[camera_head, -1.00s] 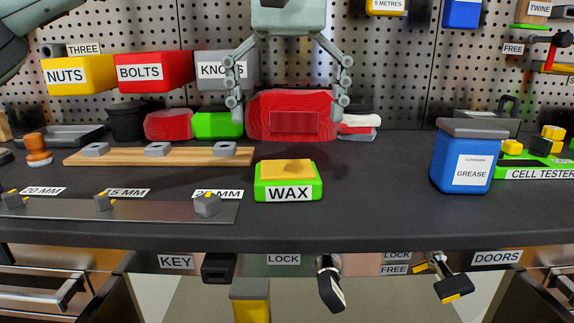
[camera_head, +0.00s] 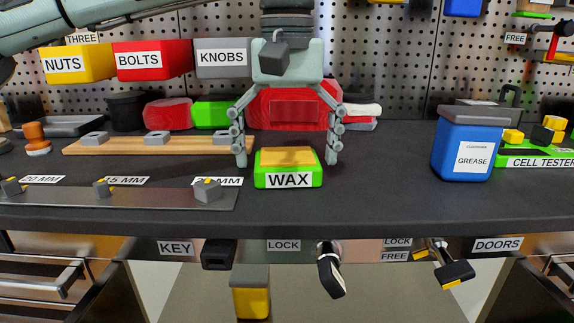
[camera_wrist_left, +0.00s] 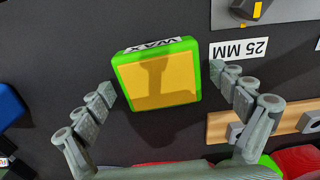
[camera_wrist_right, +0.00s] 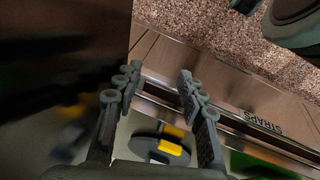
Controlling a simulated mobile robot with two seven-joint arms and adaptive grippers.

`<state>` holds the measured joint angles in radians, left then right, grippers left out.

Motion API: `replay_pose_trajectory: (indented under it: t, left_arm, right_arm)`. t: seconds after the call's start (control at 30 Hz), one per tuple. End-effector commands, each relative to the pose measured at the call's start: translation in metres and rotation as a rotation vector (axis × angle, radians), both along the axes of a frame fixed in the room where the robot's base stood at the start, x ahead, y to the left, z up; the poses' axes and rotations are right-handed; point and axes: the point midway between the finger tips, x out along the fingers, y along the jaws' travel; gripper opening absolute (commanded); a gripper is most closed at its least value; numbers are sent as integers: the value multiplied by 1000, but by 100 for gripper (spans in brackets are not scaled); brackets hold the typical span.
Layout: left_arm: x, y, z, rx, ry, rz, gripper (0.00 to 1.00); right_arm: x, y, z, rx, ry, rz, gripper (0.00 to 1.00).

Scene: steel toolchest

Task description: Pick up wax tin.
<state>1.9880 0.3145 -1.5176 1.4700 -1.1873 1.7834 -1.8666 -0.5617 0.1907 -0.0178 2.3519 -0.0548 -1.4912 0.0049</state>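The wax tin (camera_head: 288,181) is a green box with a yellow top and a white WAX label. It stands on the dark worktop, near its front edge. My left gripper (camera_head: 286,158) is open and empty, pointing down, with one finger on each side of the tin and slightly behind it in the head view. In the left wrist view the tin (camera_wrist_left: 157,76) lies between and just beyond the open fingertips (camera_wrist_left: 168,85), apart from both. My right gripper (camera_wrist_right: 158,75) shows only in the right wrist view, open, over a drawer front, away from the tin.
Left of the tin is a metal strip (camera_head: 120,198) with small grey blocks, and behind it a wooden board (camera_head: 215,147). A blue grease tub (camera_head: 462,150) stands to the right. A red item (camera_head: 290,108) lies behind the gripper. The worktop between tin and tub is clear.

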Motion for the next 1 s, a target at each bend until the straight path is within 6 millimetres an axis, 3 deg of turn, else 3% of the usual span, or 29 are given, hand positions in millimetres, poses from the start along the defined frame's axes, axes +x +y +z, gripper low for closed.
replay_pose_trajectory:
  t: [0.07, 0.47, 0.77, 1.0]
  left_arm:
    - [0, 0, 0, 0, 0, 0, 80]
    - [0, 0, 0, 0, 0, 0, 30]
    - [0, 0, 3, -1, -1, 0, 30]
    - [0, -1, 23, -2, -2, 0, 30]
  right_arm:
    - [-1, 0, -1, 0, 2, 0, 40]
    - [-1, 0, -2, 0, 4, 0, 40]
    - [-1, 0, -2, 1, 4, 1, 40]
    - [-1, 0, -4, 2, 8, 1, 40]
